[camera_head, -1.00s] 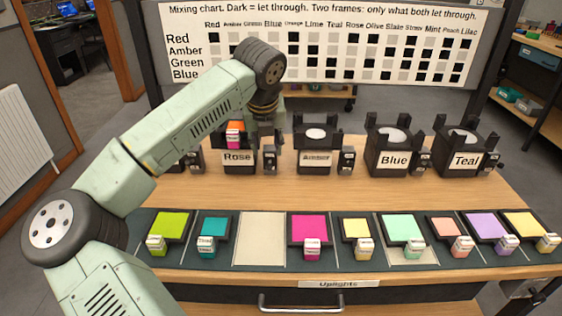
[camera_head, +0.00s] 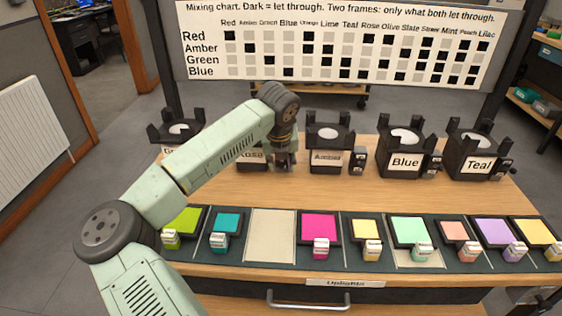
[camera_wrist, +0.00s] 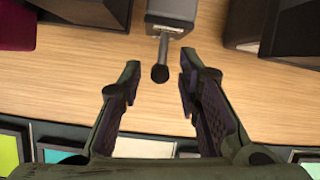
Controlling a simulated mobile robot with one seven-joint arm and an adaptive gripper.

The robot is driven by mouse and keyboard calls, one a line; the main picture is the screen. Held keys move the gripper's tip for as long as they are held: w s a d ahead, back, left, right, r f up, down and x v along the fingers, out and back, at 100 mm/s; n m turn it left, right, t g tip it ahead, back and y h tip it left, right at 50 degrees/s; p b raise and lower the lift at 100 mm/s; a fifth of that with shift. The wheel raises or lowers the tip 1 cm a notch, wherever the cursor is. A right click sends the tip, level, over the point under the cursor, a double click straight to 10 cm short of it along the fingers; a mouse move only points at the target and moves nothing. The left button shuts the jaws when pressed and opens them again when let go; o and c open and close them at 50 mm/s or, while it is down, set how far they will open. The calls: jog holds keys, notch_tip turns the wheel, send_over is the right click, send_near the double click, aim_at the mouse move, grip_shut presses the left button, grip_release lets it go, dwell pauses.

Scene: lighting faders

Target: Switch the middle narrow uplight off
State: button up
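The uplights stand in a row on the wooden bench in the head view: one at far left (camera_head: 180,130), partly covered by my arm, then Rose (camera_head: 250,167), Amber (camera_head: 326,160), Blue (camera_head: 404,162) and Teal (camera_head: 480,163). I cannot tell which are narrow. My gripper (camera_head: 285,162) is just right of the Rose label, hiding that light's switch. In the wrist view my gripper (camera_wrist: 159,72) is open, with a dark switch lever (camera_wrist: 160,72) between its fingertips. The fingers appear apart from its round knob. The lever sticks out from a grey switch box (camera_wrist: 172,12).
Coloured gel frames, such as a magenta one (camera_head: 319,227), lie along the bench's front strip. One slot (camera_head: 272,237) is bare. Amber's switch box (camera_head: 357,160) stands right of my gripper. A mixing chart (camera_head: 340,45) is behind the bench.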

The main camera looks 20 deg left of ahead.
grip_shut()
jog(key=shift+f+b, duration=0.1)
jog(key=shift+b, duration=0.25)
jog(key=shift+f+t+b, duration=0.3)
jog(key=shift+f+b, duration=0.05)
jog(key=shift+b, duration=0.75)
jog(key=t+b, duration=0.1)
jog(key=b, duration=0.3)
jog(key=f+b, duration=0.1)
jog(key=b, duration=0.3)
jog(key=shift+s+f+t+y, duration=0.25)
jog(key=shift+t+y, duration=0.15)
jog(key=f+t+b, duration=0.1)
jog(key=b, duration=0.6)
jog(key=t+y+b, duration=0.1)
jog(key=t+b, duration=0.1)
jog(key=b, duration=0.6)
jog(key=shift+s+d+f+t, duration=0.15)
jog(key=shift+d+f+t, duration=0.05)
jog(key=shift+f+t, duration=0.15)
jog(key=t+b, duration=0.1)
jog(key=b, duration=0.4)
jog(key=t+b, duration=0.1)
jog(key=b, duration=0.1)
jog(key=shift+y+b, duration=0.3)
jog(key=shift+b, duration=0.05)
jog(key=shift+r, duration=0.2)
jog(key=shift+o, duration=0.8)
grip_release()
